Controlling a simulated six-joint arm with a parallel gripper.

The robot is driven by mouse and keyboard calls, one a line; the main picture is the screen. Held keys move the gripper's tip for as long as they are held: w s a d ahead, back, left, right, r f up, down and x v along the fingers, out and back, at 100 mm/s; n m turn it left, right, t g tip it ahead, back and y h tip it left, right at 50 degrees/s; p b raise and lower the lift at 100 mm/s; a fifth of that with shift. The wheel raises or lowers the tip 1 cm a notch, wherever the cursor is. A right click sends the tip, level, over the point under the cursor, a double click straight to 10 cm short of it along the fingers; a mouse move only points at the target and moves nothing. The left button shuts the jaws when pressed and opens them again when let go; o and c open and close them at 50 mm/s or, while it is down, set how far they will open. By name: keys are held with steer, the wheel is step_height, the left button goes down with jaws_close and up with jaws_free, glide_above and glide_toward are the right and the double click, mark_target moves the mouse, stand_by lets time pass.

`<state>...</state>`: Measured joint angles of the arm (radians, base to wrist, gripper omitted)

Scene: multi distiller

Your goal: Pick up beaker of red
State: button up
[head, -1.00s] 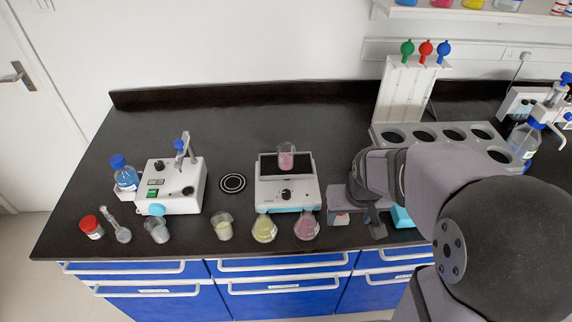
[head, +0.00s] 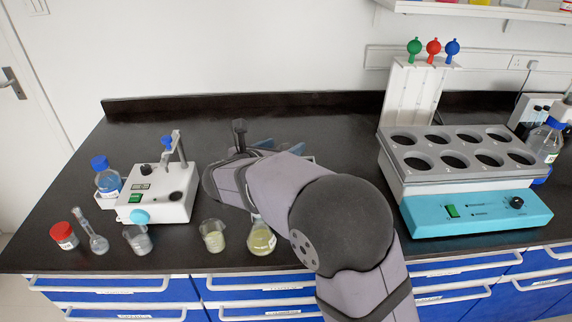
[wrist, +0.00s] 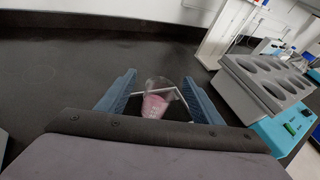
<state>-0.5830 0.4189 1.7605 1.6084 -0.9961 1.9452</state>
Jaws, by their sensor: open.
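The beaker of red (wrist: 155,104) is a clear glass with pinkish-red liquid in its lower part. In the wrist view it stands between the two blue fingers of my gripper (wrist: 160,80), one on each side. The gripper is open, and I cannot tell whether either finger touches the glass. In the head view my arm hides the beaker and most of the white stirrer that it stood on. Only a bluish part of my gripper shows there, behind the arm.
A grey multi-hole heating block (head: 458,170) with a teal front stands to the right. A white device (head: 160,195) stands to the left. A beaker of pale yellow (head: 212,236) and a yellow flask (head: 261,238) stand near the front edge. The black bench behind is clear.

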steer(key=shift+s+a+f+m+g, duration=0.15)
steer(key=shift+s+f+m+g, duration=0.1)
steer(key=shift+s+f+m, duration=0.3)
steer(key=shift+s+a+f+m+g, duration=0.15)
steer(key=shift+s+f+m+g, duration=0.15)
steer(key=shift+s+m, duration=0.3)
steer(key=shift+p+x, duration=1.1)
steer(key=shift+x, duration=2.65)
steer(key=shift+c, duration=0.3)
steer(key=shift+r+h, duration=0.1)
steer(key=shift+h, duration=0.2)
steer(key=c, duration=1.2)
steer(key=shift+r, duration=0.1)
